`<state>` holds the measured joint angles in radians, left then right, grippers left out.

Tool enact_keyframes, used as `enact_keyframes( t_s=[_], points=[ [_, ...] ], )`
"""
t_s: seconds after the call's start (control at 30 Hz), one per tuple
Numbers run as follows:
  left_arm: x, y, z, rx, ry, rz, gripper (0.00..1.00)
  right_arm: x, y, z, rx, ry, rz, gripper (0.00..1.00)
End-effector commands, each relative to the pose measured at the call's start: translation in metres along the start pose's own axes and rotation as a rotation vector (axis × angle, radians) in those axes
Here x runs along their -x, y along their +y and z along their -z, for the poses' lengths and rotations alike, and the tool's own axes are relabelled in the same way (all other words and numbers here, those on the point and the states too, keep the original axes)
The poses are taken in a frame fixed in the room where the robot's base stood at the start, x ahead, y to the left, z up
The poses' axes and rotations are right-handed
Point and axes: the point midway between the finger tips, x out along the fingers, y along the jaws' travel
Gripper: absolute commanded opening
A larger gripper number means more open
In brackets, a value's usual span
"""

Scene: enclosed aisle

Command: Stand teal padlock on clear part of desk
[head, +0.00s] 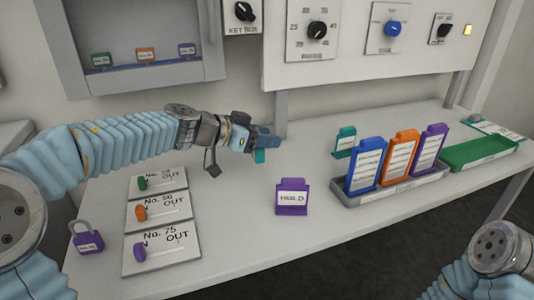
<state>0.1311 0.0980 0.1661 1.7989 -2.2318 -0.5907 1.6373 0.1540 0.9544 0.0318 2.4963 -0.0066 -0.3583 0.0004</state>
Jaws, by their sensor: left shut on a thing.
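My left gripper (262,142) reaches in over the middle of the desk (240,235), near its back edge. It is shut on a small teal thing, the teal padlock (260,156) by its colour. Only a small teal part shows below the fingers; the rest is hidden by the gripper. I cannot tell whether it touches the desk. My right arm shows at the bottom right, but its gripper is out of view.
A purple padlock (88,240) stands at the desk's left. Beside it are switch plates (160,245). A purple tag holder (291,197) stands mid-desk. A grey rack (390,190) of coloured tags, a teal tag (345,140) and a green tray (480,152) are right. Bare desk lies around the purple holder.

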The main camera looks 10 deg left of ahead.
Motion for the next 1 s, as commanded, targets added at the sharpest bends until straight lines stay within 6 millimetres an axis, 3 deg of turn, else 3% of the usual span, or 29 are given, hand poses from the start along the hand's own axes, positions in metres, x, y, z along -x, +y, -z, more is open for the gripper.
enact_keyframes(
  t_s=[0.33,0.5,0.9,0.93,1.0],
  points=[
    [-0.034,-0.021,-0.025,0.002,0.0,0.001,0.07,0.0,0.0,0.0,0.0,0.0,0.0,0.45],
    [-0.043,-0.02,-0.051,0.0,0.001,0.002,0.07,-0.015,0.006,0.0,-0.002,0.001,-0.001,0.45],
    [-0.044,-0.02,-0.053,-0.001,0.001,0.001,0.07,-0.013,0.006,0.0,-0.002,0.002,-0.001,0.45],
    [-0.044,-0.02,-0.053,-0.002,0.0,0.001,0.48,-0.013,0.006,0.0,-0.002,0.002,-0.001,0.45],
    [-0.044,-0.02,-0.053,-0.002,0.001,0.001,0.59,-0.013,0.006,0.0,-0.002,0.002,-0.001,0.45]
  ],
)
